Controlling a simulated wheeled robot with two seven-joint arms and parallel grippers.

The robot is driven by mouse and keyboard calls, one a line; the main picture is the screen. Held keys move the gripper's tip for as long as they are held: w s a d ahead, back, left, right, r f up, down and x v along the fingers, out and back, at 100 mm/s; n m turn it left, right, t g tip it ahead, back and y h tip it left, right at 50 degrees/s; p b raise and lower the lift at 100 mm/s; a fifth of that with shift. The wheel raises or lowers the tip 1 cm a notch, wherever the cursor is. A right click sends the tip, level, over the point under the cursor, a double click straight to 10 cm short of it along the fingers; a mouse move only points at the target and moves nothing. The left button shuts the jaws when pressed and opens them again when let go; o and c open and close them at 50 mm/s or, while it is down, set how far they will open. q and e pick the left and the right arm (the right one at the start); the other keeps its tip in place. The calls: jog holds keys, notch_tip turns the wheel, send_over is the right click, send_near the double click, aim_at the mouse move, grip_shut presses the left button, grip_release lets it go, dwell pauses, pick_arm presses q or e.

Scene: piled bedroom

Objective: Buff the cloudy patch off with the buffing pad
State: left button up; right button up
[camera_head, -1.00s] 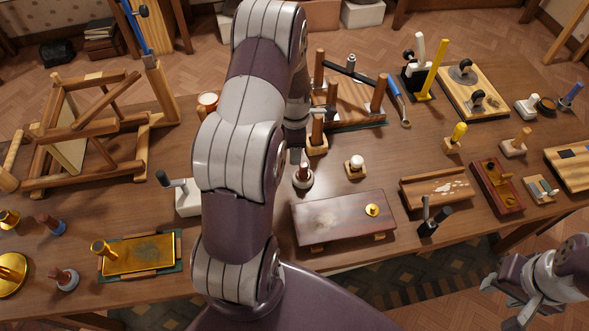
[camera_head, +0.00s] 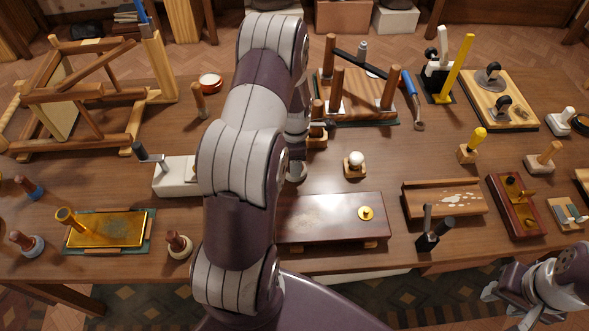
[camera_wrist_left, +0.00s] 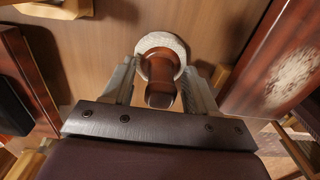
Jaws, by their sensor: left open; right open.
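The buffing pad (camera_wrist_left: 174,45) has a round pale felt base and a brown knob handle. In the left wrist view it stands between the two fingers of my open left gripper (camera_wrist_left: 163,88); I cannot tell whether they touch it. In the head view my left gripper (camera_head: 297,152) covers most of the pad. The dark reddish wooden box (camera_head: 340,208) lies just in front of it, with a brass knob on top. The cloudy patch (camera_wrist_left: 293,78) is a whitish blur on its top; in the head view my left arm partly hides that side. My right gripper (camera_head: 507,304) is open and empty, off the table's front edge.
A white-knobbed block (camera_head: 355,166) stands right of the pad. A wooden rack with posts (camera_head: 355,95) stands behind. A similar knobbed tool (camera_head: 178,245) and a brass plate (camera_head: 108,229) lie left. A wooden trough (camera_head: 444,200) is right of the box.

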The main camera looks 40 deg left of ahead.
pick_arm(q)
jog(key=shift+c, duration=0.3)
jog(key=shift+r, duration=0.1)
jog(key=c, duration=0.5)
grip_shut()
notch_tip(320, 180, up, 7)
jog(key=p, duration=0.6)
